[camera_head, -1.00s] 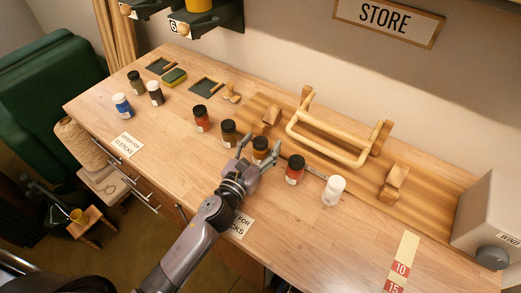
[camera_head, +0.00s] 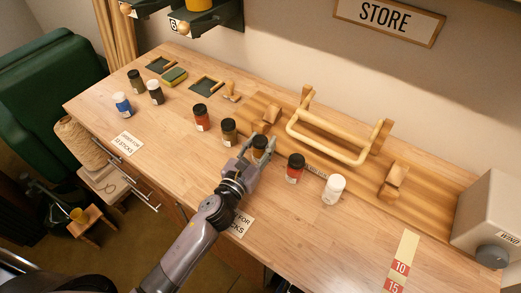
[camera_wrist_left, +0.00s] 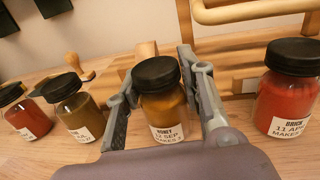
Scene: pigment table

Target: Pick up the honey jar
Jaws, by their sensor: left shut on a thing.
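The honey jar (camera_head: 259,146) is a small amber-brown jar with a black lid, in a row of jars at the middle of the table. In the left wrist view the honey jar (camera_wrist_left: 163,108) stands upright, and its label reads "HONEY". My left gripper (camera_head: 258,150) is shut on the honey jar, with one finger on each side of it. The fingers also show in the left wrist view (camera_wrist_left: 160,95). The jar's underside is hidden by the gripper, and I cannot tell whether it touches the table. My right gripper is not in view.
An olive-brown jar (camera_head: 229,132) stands close on the left, and a red jar (camera_head: 295,168) labelled "BRICK" on the right. A white jar (camera_head: 333,189) stands farther right. A wooden rack (camera_head: 330,142) is behind the row. The table's front right is mostly clear.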

